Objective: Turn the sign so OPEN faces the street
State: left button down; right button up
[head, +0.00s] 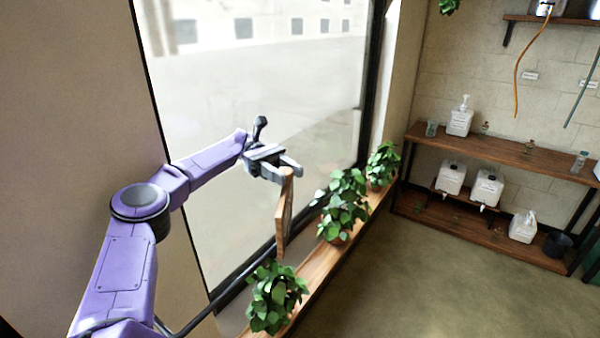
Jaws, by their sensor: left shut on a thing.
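The sign is a wooden board (284,218) seen almost edge-on in front of the window. I cannot read any lettering on it from here. My left gripper (285,170) is shut on the top of the sign, and the board hangs below the fingers. The sign is close to the window glass (320,120), above the plant sill. Both faces are mostly hidden by the steep angle. My right gripper is not in view.
Leafy plants (275,297) (343,205) (383,165) line the wooden sill (325,262) below the window. Wooden shelves (510,155) with white jugs (460,120) stand at the right wall. The floor (430,280) in front is clear.

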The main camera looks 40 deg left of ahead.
pick_arm(q)
jog(key=shift+r, duration=0.45)
jog(key=c, duration=0.7)
grip_release()
jog(key=shift+c, duration=0.2)
jog(key=shift+o, duration=0.2)
jog(key=shift+f, duration=0.1)
jog(key=shift+r+b, duration=0.35)
jog(key=shift+b, duration=0.1)
jog(key=s+d+r+b, duration=0.8)
jog(key=s+r, duration=0.3)
jog(key=r, duration=0.1)
jog(key=shift+s+d+r+b, duration=0.15)
jog(key=shift+d+b, duration=0.1)
jog(key=shift+b, duration=0.15)
